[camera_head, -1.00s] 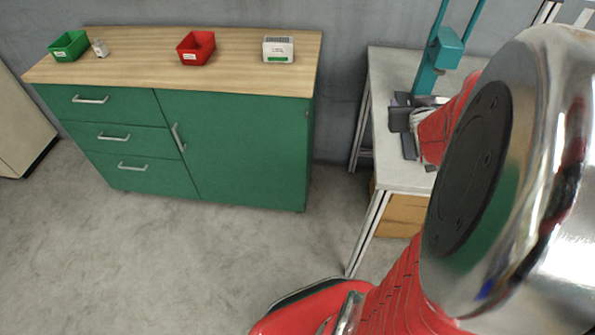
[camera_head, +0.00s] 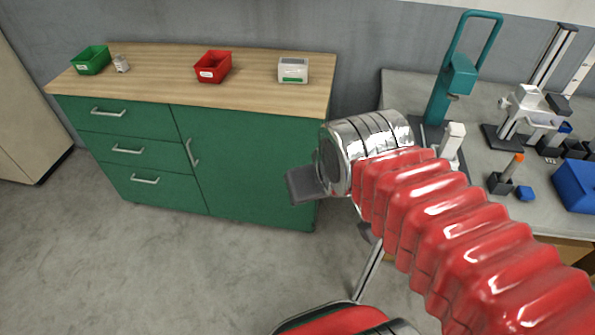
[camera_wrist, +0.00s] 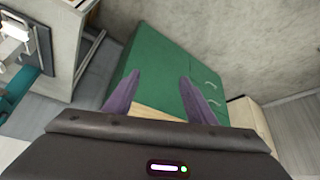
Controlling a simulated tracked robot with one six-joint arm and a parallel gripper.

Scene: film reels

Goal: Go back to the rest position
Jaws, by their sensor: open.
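My gripper (camera_wrist: 160,98) shows in the wrist view with its two dark fingers spread apart and nothing between them. In the head view only a dark part of my gripper (camera_head: 304,185) shows, at the end of my red, ribbed arm. It hangs in the air in front of the right end of the green cabinet (camera_head: 255,165), clear of the worktop. The cabinet also lies beyond the fingers in the wrist view (camera_wrist: 155,70).
A green bin (camera_head: 91,60), a small jar (camera_head: 121,63), a red bin (camera_head: 213,67) and a white box (camera_head: 293,70) stand on the wooden top. At right, a grey bench (camera_head: 405,90) bears a teal press (camera_head: 458,75), stands and a blue bin (camera_head: 575,185). Open floor lies at left.

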